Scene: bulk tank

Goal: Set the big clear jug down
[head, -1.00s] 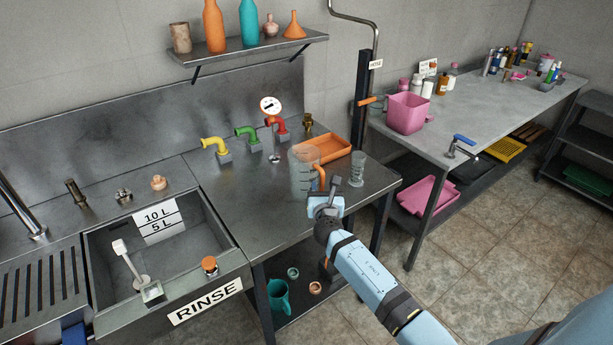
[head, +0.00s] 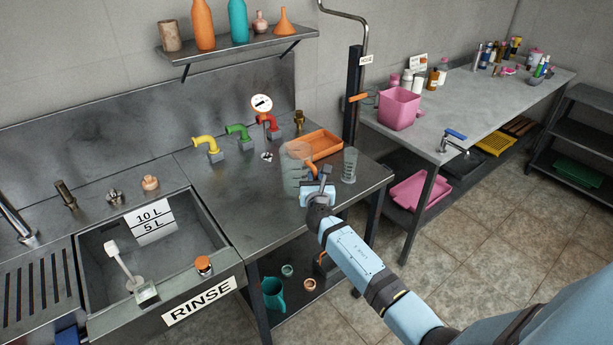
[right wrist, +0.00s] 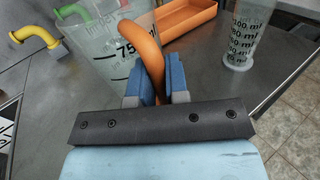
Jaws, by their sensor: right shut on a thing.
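The big clear jug (head: 294,178), a see-through measuring jug with an orange handle (right wrist: 146,50), is at the steel counter (head: 235,205), in front of the orange tray (head: 322,145). My right gripper (head: 313,178) is shut on the handle, at the jug's right side. In the right wrist view the handle passes between the blue finger pads, and the jug (right wrist: 105,50) looks roughly upright with printed marks. I cannot tell whether its base touches the counter. My left gripper is not in view.
A smaller clear measuring cup (head: 349,165) stands close to the right of my gripper. Yellow (head: 208,145), green (head: 240,132) and red (head: 270,122) taps stand behind. The sink (head: 150,250) is to the left, with bare counter between it and the jug.

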